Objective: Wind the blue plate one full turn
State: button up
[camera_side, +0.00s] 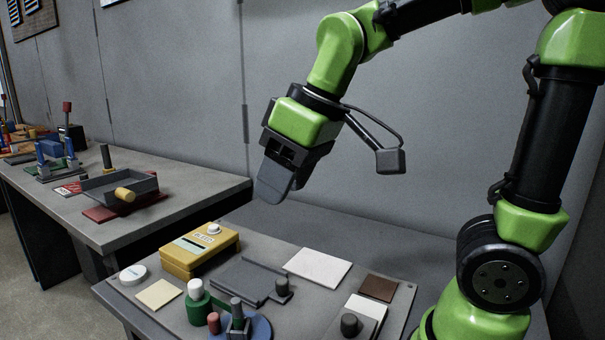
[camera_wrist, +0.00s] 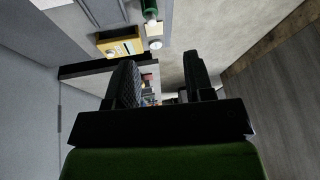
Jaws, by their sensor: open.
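The blue plate (camera_side: 260,328) is a round disc at the front edge of the near table, cut off by the bottom of the side view. A grey-topped post with a dark blue block (camera_side: 237,318) stands on it, and a red-topped peg (camera_side: 214,322) stands at its left edge. My gripper (camera_side: 272,196) is high above the table's back edge, well apart from the plate, pointing down and a little left. In the wrist view my gripper (camera_wrist: 160,80) shows two dark fingers spread apart with nothing between them. The blue plate is not visible there.
A yellow box (camera_side: 200,250), a grey tray (camera_side: 245,278), a green cylinder with a white top (camera_side: 197,302), a white panel (camera_side: 318,267) and a brown square (camera_side: 378,288) lie on the near table. A second table (camera_side: 190,205) holds more items. The air around my gripper is clear.

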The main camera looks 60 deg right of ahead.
jog(key=shift+s+d+r+m+t, duration=0.1)
jog(key=shift+s+r+m+t, duration=0.15)
jog(key=shift+s, duration=0.35)
jog(key=shift+s+d+r+m+t, duration=0.1)
jog(key=shift+s+m, duration=0.25)
jog(key=shift+s, duration=0.25)
grip_shut()
jog(key=n+t+h, duration=0.1)
jog(key=n+h, duration=0.7)
jog(key=n, duration=1.9)
send_near(214, 327)
jog(key=s+a+r, duration=0.2)
jog(key=s+a, duration=0.3)
jog(key=x, duration=1)
jog(key=shift+w+d, duration=0.3)
jog(key=shift+w+d+r, duration=0.2)
jog(key=shift+w+d, duration=1.1)
jog(key=shift+w, duration=0.05)
